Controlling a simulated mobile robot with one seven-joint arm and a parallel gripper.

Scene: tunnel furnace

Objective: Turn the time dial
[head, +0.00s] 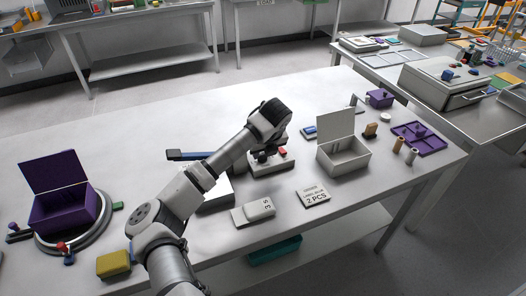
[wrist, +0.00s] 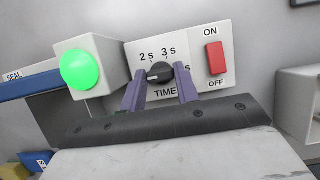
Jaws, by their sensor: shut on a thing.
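The time dial (wrist: 160,73) is a black knob on a light grey panel, seen in the wrist view. The labels "2 s" and "3 s" show above it, part of another "s" label shows at its right, and "TIME" is below. The dial's pointer lies roughly toward the left. My gripper (wrist: 160,85) has its two purple fingers on either side of the dial, shut on it. In the head view my gripper (head: 264,152) is at the small grey control box (head: 270,167), and my arm hides much of it.
A red ON/OFF switch (wrist: 215,58) is right of the dial. A lit green lamp (wrist: 80,69) is on the left, beside a blue bar marked SEAL (wrist: 30,86). In the head view an open grey box (head: 343,158) and a "2 PCS" card (head: 313,196) stand nearby.

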